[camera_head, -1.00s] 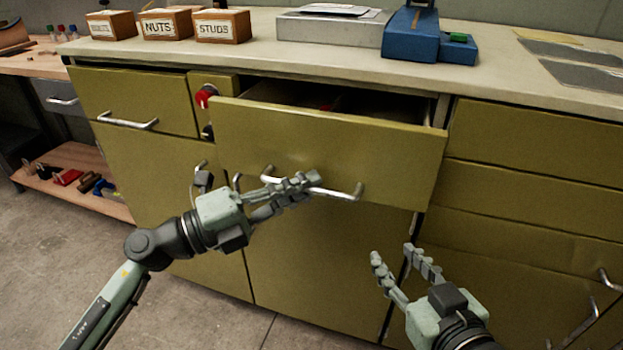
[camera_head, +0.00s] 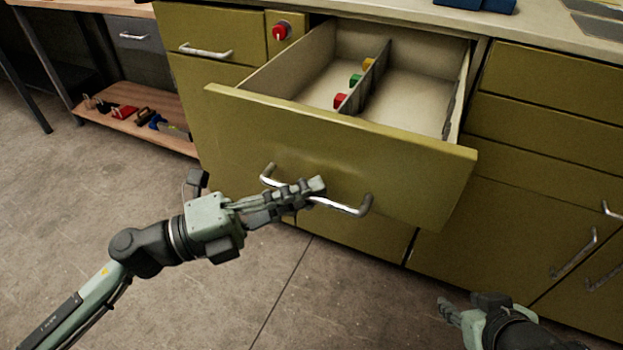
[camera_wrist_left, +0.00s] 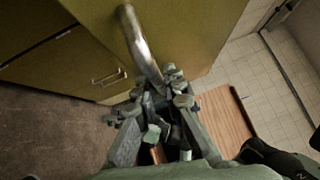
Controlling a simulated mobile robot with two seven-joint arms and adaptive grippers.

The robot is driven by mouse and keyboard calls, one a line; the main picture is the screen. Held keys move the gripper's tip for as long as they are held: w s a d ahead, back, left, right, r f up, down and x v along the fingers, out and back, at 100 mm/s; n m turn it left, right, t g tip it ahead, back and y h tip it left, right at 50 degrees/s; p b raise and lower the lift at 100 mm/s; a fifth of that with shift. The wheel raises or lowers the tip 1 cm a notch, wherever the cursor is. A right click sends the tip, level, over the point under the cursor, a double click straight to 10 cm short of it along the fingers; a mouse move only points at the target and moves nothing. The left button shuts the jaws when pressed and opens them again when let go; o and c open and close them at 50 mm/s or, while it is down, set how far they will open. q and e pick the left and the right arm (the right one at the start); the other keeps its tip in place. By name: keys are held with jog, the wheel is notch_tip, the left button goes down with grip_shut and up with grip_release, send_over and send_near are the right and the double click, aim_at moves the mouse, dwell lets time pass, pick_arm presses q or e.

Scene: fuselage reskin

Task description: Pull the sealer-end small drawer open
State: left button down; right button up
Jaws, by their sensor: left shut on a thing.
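The drawer (camera_head: 340,150) with an olive front stands well open, and its inside shows. It has a divider (camera_head: 366,80) and small red, green and yellow blocks (camera_head: 354,80) along it. Its metal bar handle (camera_head: 350,209) is on the front. My left gripper (camera_head: 315,190) is shut on the handle near its middle. In the left wrist view the handle (camera_wrist_left: 138,42) runs up from between the fingers of my left gripper (camera_wrist_left: 160,95). My right gripper (camera_head: 447,308) is low at the right, apart from the cabinet fronts; its fingers are partly hidden and foreshortened.
A red knob (camera_head: 281,31) sits on the narrow panel left of the drawer. Closed drawers (camera_head: 550,90) and doors with bar handles are at the right. A wooden shelf (camera_head: 135,120) with tools is at the left. The floor (camera_head: 110,220) in front is clear.

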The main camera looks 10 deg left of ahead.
pick_arm(q)
jog(key=shift+s+a, duration=0.15)
jog(key=shift+s, duration=0.25)
pick_arm(e)
jog(key=shift+s+f, duration=0.1)
jog(key=shift+s, duration=0.2)
pick_arm(q)
jog(key=c, duration=1.9)
grip_release()
jog(key=v, duration=1.2)
